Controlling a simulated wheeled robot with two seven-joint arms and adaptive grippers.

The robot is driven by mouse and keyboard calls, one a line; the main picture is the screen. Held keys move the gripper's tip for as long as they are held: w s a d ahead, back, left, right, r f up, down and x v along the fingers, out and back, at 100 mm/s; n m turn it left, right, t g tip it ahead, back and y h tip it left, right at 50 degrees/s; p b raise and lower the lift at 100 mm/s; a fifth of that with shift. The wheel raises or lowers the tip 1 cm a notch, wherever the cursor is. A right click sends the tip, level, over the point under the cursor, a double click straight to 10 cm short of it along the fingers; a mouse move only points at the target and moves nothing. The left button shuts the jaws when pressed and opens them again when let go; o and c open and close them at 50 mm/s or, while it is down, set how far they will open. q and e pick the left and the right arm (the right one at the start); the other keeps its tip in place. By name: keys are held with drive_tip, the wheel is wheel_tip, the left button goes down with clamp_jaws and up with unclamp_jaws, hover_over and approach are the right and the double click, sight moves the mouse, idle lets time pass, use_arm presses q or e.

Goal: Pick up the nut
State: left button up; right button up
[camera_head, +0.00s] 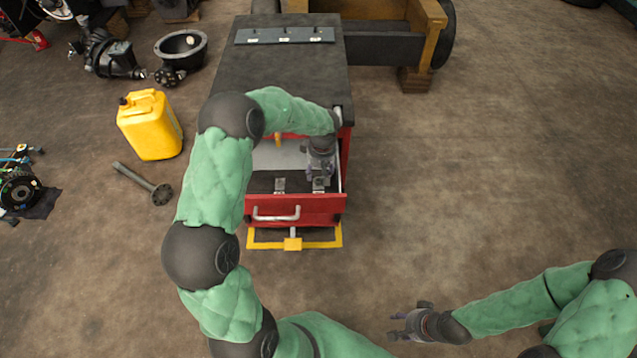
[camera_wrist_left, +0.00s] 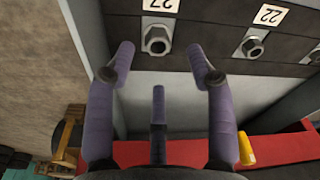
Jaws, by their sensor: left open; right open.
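Metal hex nuts lie on the dark insert of an open red drawer (camera_head: 268,227). In the left wrist view one nut (camera_wrist_left: 157,41) sits by the label "27", another nut (camera_wrist_left: 252,47) by the label "22", and part of a third shows at the right edge. My left gripper (camera_head: 318,178) reaches down into the drawer from above. In the left wrist view it is open (camera_wrist_left: 160,52), its purple fingertips on either side of the "27" nut and just short of it, holding nothing. My right gripper (camera_head: 398,325) is open and empty, out over the floor at lower right.
A yellow canister (camera_head: 150,125) and a metal shaft (camera_head: 145,184) are on the floor at left. Floor right of the cart is clear.

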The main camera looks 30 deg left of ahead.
sight(319, 180)
use_arm(q)
wheel_tip(319, 180, down, 5)
drive_tip(key=shift+r+b, duration=0.1)
drive_tip(key=shift+b, duration=0.8)
drive_tip(key=shift+c, duration=0.2)
drive_tip(key=shift+s, duration=0.1)
drive_tip(key=c, duration=1)
drive_tip(key=shift+o, duration=0.2)
